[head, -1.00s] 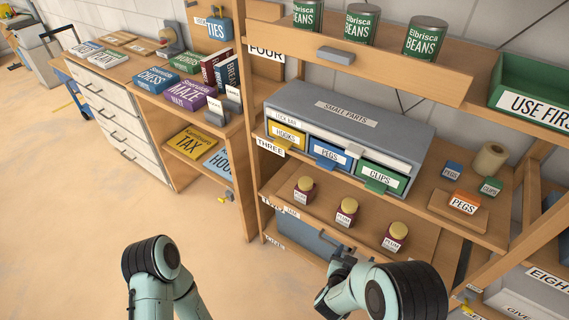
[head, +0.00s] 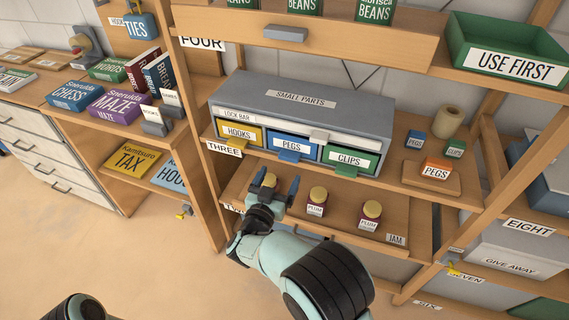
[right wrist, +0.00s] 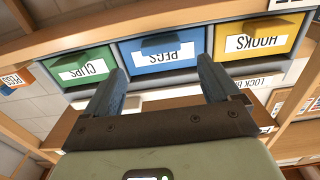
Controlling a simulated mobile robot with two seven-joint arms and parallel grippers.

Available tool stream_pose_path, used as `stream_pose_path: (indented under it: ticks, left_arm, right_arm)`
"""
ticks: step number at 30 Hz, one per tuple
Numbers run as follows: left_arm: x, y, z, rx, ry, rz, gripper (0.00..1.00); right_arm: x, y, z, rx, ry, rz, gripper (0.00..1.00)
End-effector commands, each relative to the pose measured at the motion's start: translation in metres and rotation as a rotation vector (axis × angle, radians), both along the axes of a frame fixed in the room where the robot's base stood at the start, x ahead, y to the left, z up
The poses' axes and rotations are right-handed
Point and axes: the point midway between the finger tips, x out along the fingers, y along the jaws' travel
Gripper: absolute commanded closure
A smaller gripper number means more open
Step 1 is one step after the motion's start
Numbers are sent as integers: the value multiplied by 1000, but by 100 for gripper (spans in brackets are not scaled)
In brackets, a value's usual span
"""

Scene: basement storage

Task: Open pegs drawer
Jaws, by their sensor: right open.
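The blue pegs drawer (head: 291,147) is the middle drawer of the grey small parts cabinet (head: 236,93) and appears shut. Its blue pull tab (head: 290,156) sticks out at the front. A pale lock bar (head: 345,138) runs above the drawer fronts. My right gripper (head: 275,187) is open and empty, below and in front of the cabinet. In the right wrist view, upside down, the pegs drawer (right wrist: 160,53) lies beyond and between the fingers of the right gripper (right wrist: 160,80), apart from them. My left gripper is out of view.
The yellow hooks drawer (head: 238,134) and green clips drawer (head: 349,159) flank it, both appearing shut. Jam jars (head: 316,203) stand on the shelf below, one partly behind my right gripper. A shelf post (head: 200,180) rises at the left. Small boxes (head: 436,168) stand right of the cabinet.

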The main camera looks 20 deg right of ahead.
Motion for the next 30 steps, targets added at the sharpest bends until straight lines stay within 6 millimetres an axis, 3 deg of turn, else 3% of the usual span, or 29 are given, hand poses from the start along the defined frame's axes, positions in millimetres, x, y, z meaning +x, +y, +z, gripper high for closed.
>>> stream_pose_path:
  ticks: [3, 9, 22, 23, 30]
  left_arm:
    - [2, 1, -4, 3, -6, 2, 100]
    - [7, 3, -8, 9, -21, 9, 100]
    - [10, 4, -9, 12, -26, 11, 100]
    - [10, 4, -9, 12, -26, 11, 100]
    - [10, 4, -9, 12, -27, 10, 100]
  right_arm:
    - [21, -15, -1, 0, -1, -2, 11]
    - [45, -30, -1, -1, 1, 0, 11]
    - [55, -37, -1, 0, 1, 2, 11]
    - [55, -37, -1, 0, 1, 2, 14]
    - [54, -36, -1, 0, 1, 2, 91]
